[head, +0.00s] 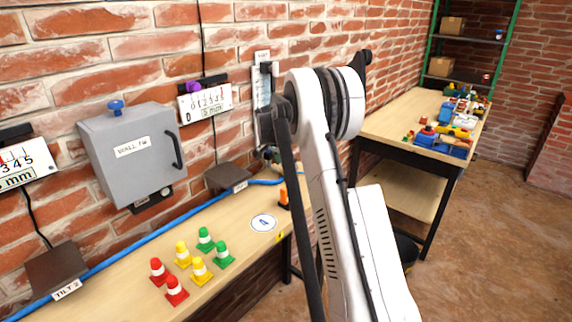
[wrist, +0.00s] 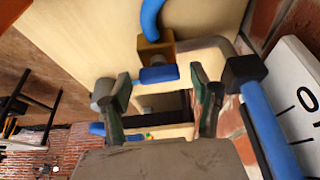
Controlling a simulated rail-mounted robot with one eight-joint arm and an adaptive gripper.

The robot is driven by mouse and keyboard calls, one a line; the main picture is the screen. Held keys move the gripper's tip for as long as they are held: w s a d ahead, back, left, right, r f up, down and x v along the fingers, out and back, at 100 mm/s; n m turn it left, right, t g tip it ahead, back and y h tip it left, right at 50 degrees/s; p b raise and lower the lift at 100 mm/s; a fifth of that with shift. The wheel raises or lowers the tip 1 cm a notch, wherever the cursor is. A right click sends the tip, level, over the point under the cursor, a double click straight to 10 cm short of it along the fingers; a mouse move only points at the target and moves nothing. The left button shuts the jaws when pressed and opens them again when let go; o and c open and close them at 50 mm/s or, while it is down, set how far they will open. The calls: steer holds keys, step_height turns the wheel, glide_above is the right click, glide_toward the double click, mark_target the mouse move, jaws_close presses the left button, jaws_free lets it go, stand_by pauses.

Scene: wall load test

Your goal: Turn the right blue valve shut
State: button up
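In the wrist view, a brass valve body (wrist: 155,45) with a short blue handle (wrist: 158,75) sits ahead of my gripper, at the end of a blue hose. My gripper (wrist: 164,95) is open. Its two dark green fingers stand wide apart, with the blue handle showing between and beyond them. I cannot tell whether either finger touches it. A longer blue bar with a black end block (wrist: 247,72) lies just right of the right finger. I cannot tell which blue part is the right valve. In the head view, my arm hides the gripper and valve area.
In the head view, a long bench (head: 120,275) carries a blue hose (head: 150,238), several small cones (head: 203,240) and a white disc (head: 263,223). A grey wall box (head: 133,155) has a blue knob (head: 116,107). A scale panel (wrist: 300,90) stands close at right in the wrist view.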

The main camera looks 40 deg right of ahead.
steer(key=shift+r, duration=0.1)
steer(key=v, duration=1.1)
steer(key=shift+a+r, duration=0.2)
steer(key=shift+r, duration=0.15)
steer(key=shift+s, duration=0.1)
steer(key=s+a+r+n+t+y, duration=0.1)
steer(key=s+a+r+n+t, duration=0.1)
steer(key=s+a+r+n, duration=0.55)
steer(key=s+a+r+t+y, duration=0.1)
steer(key=s+a+r, duration=0.3)
steer(key=s+a, duration=0.75)
steer(key=s+a+f+n+t+y, duration=0.1)
steer(key=s+a+f+n, duration=0.3)
steer(key=s+a, duration=0.4)
steer(key=s+a+f+n+t+y, duration=0.1)
steer(key=s+a+f+n, duration=0.3)
steer(key=s+a, duration=0.4)
steer(key=s+t, duration=0.1)
steer(key=s, duration=0.5)
steer(key=shift+f, duration=0.2)
